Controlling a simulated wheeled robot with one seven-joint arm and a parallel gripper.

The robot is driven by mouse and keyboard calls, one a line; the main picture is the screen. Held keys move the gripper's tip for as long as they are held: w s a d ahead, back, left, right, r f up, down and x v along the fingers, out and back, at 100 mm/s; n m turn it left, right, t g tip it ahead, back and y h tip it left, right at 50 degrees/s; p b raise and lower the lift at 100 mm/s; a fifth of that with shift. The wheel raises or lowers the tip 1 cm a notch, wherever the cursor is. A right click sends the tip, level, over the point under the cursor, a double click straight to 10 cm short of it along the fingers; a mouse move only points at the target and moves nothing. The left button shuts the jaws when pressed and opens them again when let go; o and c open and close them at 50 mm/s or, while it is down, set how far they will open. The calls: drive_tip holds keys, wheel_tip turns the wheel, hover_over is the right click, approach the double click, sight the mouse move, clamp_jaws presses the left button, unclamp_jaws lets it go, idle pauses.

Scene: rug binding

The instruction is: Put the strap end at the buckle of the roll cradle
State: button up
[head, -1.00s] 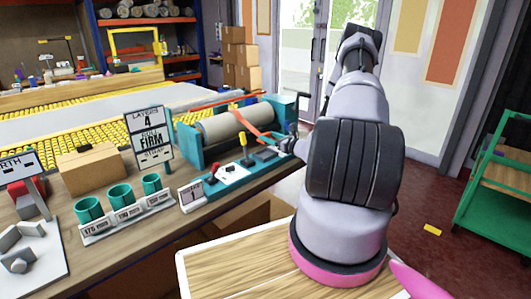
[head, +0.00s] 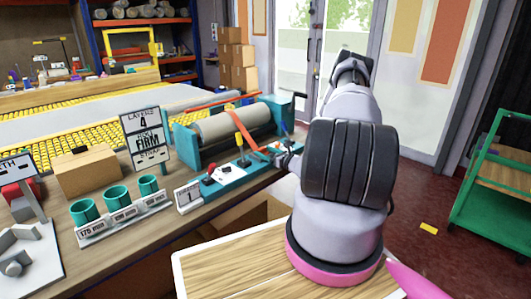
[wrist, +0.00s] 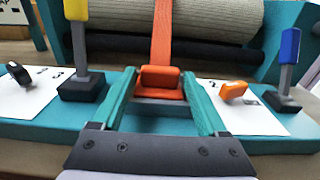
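The roll cradle (head: 187,147) is a teal frame holding a grey-beige roll (head: 218,127) on the bench. An orange strap (head: 247,140) runs over the roll and down its front to my gripper (head: 283,158). In the wrist view the strap (wrist: 161,30) comes down to its orange end tab (wrist: 160,77). The tab sits between the teal fingertips of my gripper (wrist: 160,80), with no clear gap at either side. A small orange piece (wrist: 233,91) lies on a white plate to the right. I cannot tell whether it is the buckle.
A yellow-handled lever (wrist: 76,10) stands left of my gripper and a blue-handled one (wrist: 290,45) right of it. Teal cups (head: 118,193), a cardboard box (head: 88,174) and a sign reading 4 and FIRM (head: 147,138) stand on the bench. A green cart (head: 490,190) is at right.

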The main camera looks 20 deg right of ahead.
drive_tip(key=shift+o, duration=0.3)
drive_tip(key=shift+s+r, duration=0.1)
drive_tip(key=shift+r, duration=0.1)
drive_tip(key=f+v, duration=0.1)
drive_tip(key=v, duration=1.1)
drive_tip(key=s+a+r+n+g+y, duration=0.3)
drive_tip(key=a+r+n+g, duration=0.3)
drive_tip(key=a+r+n, duration=0.6)
drive_tip(key=s+a+r+n+g+y, duration=0.25)
drive_tip(key=a+r+n+g, duration=0.4)
drive_tip(key=r, duration=0.95)
drive_tip(key=s+a+r+n+t+h, duration=0.3)
drive_tip(key=s+r+n+h, duration=0.6)
drive_tip(key=s+r, duration=0.8)
drive_tip(key=s+a, duration=0.1)
drive_tip(key=s, duration=0.2)
drive_tip(key=shift+r, duration=0.35)
